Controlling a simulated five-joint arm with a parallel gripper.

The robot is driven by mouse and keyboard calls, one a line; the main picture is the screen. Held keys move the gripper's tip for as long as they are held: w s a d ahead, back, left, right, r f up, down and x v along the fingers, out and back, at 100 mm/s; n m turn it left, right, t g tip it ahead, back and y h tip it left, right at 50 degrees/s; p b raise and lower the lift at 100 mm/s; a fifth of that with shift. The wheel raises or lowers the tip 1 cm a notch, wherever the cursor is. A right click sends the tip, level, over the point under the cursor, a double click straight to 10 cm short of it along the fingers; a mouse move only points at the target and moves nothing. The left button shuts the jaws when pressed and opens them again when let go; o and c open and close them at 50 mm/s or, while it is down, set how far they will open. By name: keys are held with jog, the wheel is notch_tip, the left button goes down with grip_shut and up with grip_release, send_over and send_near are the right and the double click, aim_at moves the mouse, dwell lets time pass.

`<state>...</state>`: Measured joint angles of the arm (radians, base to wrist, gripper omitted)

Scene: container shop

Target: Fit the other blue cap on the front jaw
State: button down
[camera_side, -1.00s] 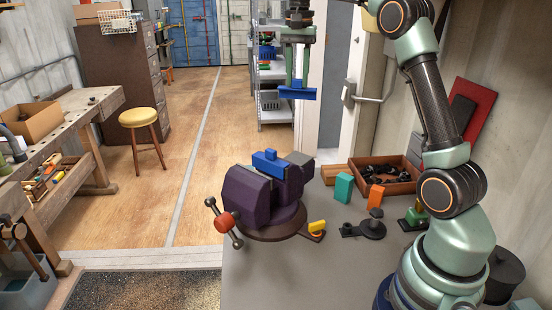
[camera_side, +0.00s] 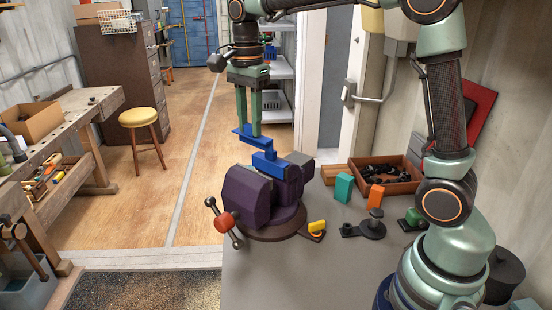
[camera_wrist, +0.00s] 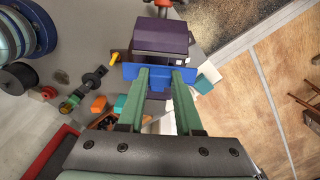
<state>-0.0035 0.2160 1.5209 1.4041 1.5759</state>
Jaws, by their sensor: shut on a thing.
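My gripper (camera_side: 249,130) is shut on a blue cap (camera_side: 243,135), a long angled strip, and holds it in the air. The held cap also shows across the fingertips in the wrist view (camera_wrist: 134,71). Below stands the purple vise (camera_side: 246,196) on its round base. Another blue cap (camera_side: 269,165) sits on top of the vise, at the jaws. In the side view the held cap is just above and left of that cap; whether they touch I cannot tell. In the wrist view the held cap covers part of the vise (camera_wrist: 160,38) and hides the jaws.
A teal block (camera_side: 343,188), an orange block (camera_side: 376,196) and a small yellow piece (camera_side: 317,226) are right of the vise. A wooden tray (camera_side: 372,163) of dark parts stands behind them. The bench (camera_side: 330,270) is clear in front.

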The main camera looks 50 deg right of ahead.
aim_at(250, 135)
jog(key=shift+f, duration=2.2)
jog(key=shift+f, duration=1.8)
jog(key=shift+a+f, duration=0.1)
jog(key=shift+a, duration=0.1)
dwell(1.5)
jog(key=c, duration=0.5)
grip_release()
jog(key=shift+r, duration=3)
jog(key=shift+s, duration=0.1)
